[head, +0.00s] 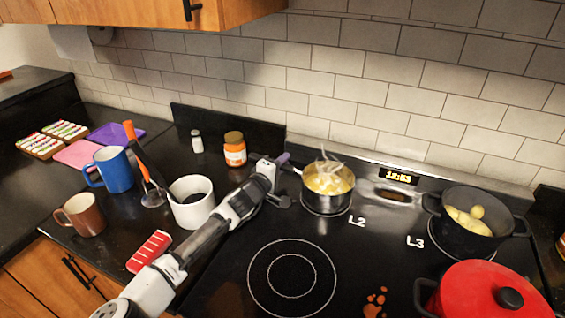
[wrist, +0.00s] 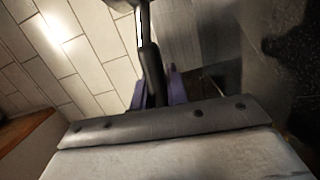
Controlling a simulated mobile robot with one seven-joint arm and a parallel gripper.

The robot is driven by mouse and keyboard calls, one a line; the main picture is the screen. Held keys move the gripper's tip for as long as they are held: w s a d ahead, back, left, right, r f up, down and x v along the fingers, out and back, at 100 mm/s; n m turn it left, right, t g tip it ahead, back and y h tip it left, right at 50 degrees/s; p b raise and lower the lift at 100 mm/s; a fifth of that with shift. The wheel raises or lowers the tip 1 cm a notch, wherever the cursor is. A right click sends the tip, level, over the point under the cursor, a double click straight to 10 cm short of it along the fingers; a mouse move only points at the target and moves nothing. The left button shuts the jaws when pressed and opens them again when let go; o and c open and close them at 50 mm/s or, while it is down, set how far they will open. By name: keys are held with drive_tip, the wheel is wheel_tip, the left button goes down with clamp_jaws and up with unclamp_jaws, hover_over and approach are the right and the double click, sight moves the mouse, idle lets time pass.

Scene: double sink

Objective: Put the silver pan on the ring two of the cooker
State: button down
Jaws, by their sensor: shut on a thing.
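The silver pan (head: 327,198) holds yellow food with steam above it. It sits at the back ring (head: 347,211) marked L2 on the black cooker (head: 225,272). I cannot tell whether its base is fully flat on the ring. My gripper (head: 284,161) reaches in from the left and is shut on the pan's handle. In the wrist view the purple fingers (wrist: 160,90) of my gripper are on both sides of the dark handle (wrist: 151,62). Most of the pan is out of that view.
The front left ring (head: 292,282) is bare. A black pot (head: 472,240) with potatoes stands at L3, and a red lidded pot (head: 485,295) at front right. A white utensil holder (head: 192,212), blue mug (head: 115,170), brown mug (head: 84,216) and jar (head: 235,151) stand left.

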drive_tip(key=c, duration=1.8)
unclamp_jaws()
drive_tip(key=shift+f, duration=0.15)
drive_tip(key=o, duration=0.4)
drive_tip(key=shift+r, duration=0.25)
drive_tip(key=b+v, duration=0.2)
drive_tip(key=v, duration=0.3)
drive_tip(key=b+v, duration=0.2)
drive_tip(key=v, duration=0.4)
drive_tip(key=shift+f, duration=0.25)
drive_tip(key=shift+s+a+r+b, duration=0.15)
drive_tip(key=shift+s+a+b, duration=0.15)
drive_tip(key=shift+s, duration=0.2)
